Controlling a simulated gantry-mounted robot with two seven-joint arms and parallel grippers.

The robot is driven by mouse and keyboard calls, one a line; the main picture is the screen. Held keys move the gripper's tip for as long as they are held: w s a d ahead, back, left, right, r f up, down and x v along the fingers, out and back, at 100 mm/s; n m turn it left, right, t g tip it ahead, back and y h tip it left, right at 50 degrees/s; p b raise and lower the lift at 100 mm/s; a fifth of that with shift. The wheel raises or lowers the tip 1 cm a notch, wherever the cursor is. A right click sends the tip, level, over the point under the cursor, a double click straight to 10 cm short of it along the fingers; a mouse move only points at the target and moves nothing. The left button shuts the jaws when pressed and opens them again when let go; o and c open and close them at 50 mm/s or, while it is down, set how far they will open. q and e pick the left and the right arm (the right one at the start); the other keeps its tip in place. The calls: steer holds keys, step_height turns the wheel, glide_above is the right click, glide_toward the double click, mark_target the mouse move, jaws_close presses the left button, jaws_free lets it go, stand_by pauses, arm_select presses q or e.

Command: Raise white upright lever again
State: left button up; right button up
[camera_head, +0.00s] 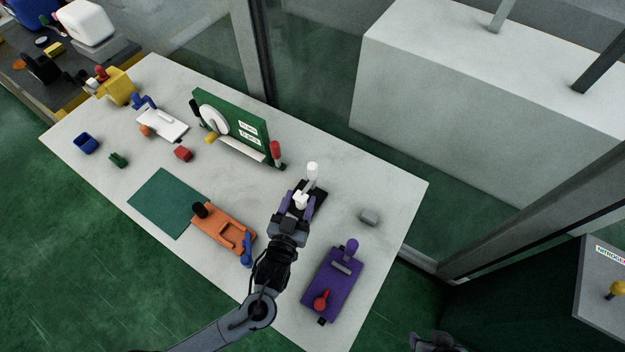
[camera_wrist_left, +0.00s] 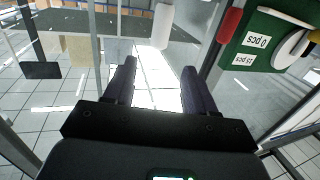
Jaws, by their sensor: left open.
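The white upright lever (camera_head: 312,170) stands up from a black base (camera_head: 321,196) right of the green panel. My left gripper (camera_head: 299,198) is open over the near side of that base, with a white part showing between its fingers in the head view. The lever's white knob shows just beyond the fingertips, apart from them. In the left wrist view the knob (camera_wrist_left: 163,26) is ahead of the gap between the two open fingers (camera_wrist_left: 158,75). The lever's lower part is hidden there. A dark piece at the bottom edge of the head view may be my right gripper (camera_head: 435,342).
The green panel (camera_head: 237,115) with a red handle (camera_head: 276,151) stands left of the lever. An orange fixture (camera_head: 222,230) is to the left. The table's right corner is clear.

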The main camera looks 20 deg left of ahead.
mark_target(311, 171)
arm_select(q)
steer(key=w, duration=0.4)
steer(key=w+b, duration=0.1)
steer(key=w, duration=0.3)
steer(key=w+b, duration=0.1)
steer(key=w, duration=0.3)
steer(key=shift+a+f, duration=0.3)
steer(key=shift+f, duration=0.05)
arm_select(e)
step_height(311, 171, down, 3)
steer(key=shift+f, duration=0.1)
arm_select(q)
jaws_close()
